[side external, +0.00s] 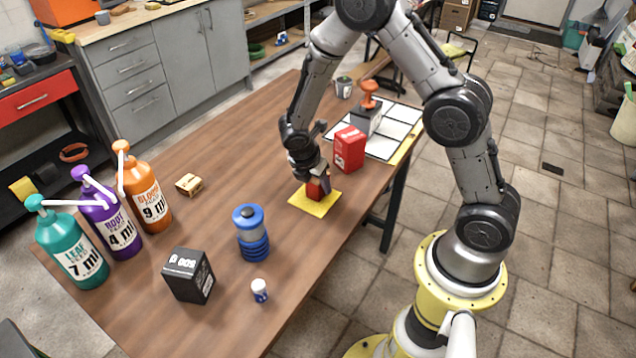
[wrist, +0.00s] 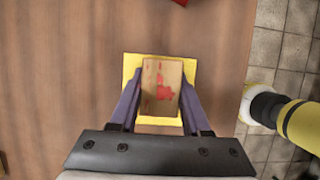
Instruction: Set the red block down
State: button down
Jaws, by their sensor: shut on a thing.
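A small block (side external: 317,189), red on its side in the side external view, is between the fingers of my gripper (side external: 319,180). In the wrist view my gripper (wrist: 158,102) has its two purple fingers against the sides of the block (wrist: 161,84), whose upper face is wood-coloured with red marks. The block is upright over a yellow square pad (side external: 328,202) on the wooden table; the pad also shows around it in the wrist view (wrist: 131,68). I cannot tell whether the block's underside touches the pad.
A larger red box (side external: 349,149) stands close behind the pad. White tiles (side external: 390,138) with an orange-handled stamp (side external: 369,110) lie beyond it. A blue ringed bottle (side external: 251,236), a black box (side external: 188,276) and pump bottles (side external: 147,195) stand nearer. The table's right edge runs near the pad.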

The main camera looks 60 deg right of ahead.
jog(key=shift+f, duration=0.15)
jog(key=shift+c, duration=1.8)
grip_release()
jog(key=v, duration=1.2)
jog(key=s+a+r+m+t+y, duration=0.1)
jog(key=s+r+m+t+y, duration=0.1)
jog(key=s+r+m, duration=0.5)
jog(key=s+a+r+m+t+y, duration=0.2)
jog(key=s+r+m, duration=0.5)
jog(key=s+m, duration=0.4)
jog(key=shift+s+a+r+t, duration=0.25)
jog(key=shift+s+t, duration=0.55)
jog(key=shift+s, duration=0.5)
